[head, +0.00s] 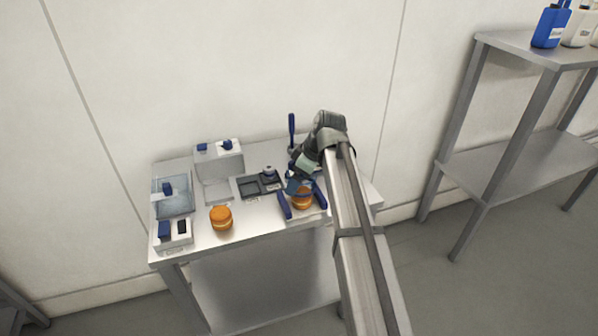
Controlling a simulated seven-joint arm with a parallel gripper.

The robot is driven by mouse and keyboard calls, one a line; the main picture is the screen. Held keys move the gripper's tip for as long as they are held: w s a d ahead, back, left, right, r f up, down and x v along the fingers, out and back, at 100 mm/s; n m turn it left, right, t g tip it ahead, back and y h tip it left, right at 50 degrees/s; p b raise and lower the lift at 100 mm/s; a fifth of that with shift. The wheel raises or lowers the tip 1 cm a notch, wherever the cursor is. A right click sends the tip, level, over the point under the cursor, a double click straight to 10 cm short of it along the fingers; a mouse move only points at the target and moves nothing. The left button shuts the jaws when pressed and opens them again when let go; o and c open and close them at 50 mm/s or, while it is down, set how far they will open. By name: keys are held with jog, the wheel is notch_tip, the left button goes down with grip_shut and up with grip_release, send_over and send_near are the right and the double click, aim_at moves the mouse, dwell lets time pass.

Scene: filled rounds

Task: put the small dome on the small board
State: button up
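I cannot clearly make out the small dome or the small board at this size. A small pale rounded piece with a dark top (268,172), possibly the dome, sits at the back of a dark, flat, divided tray (250,187) in the middle of the table. Whether this tray is the board I cannot tell. My gripper (298,184) points down at the right of the table, just above or in front of an orange round object (302,202) flanked by blue bars (284,206). Its fingertips are too small and covered to read.
Another orange round object (221,217) stands at the front. A clear bin (173,204) and a white holder (174,235) are at left. A metal shelf (515,45) stands right.

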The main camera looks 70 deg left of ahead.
jog(key=shift+f, duration=2.4)
jog(key=shift+d+f, duration=0.2)
jog(key=shift+f, duration=0.4)
jog(key=shift+s+d+f, duration=0.1)
jog(key=shift+s+d, duration=0.05)
jog(key=o, duration=0.7)
jog(key=shift+a+r, duration=0.15)
jog(key=shift+r, duration=0.9)
jog(key=shift+a+r, duration=0.15)
jog(key=shift+r, duration=2.45)
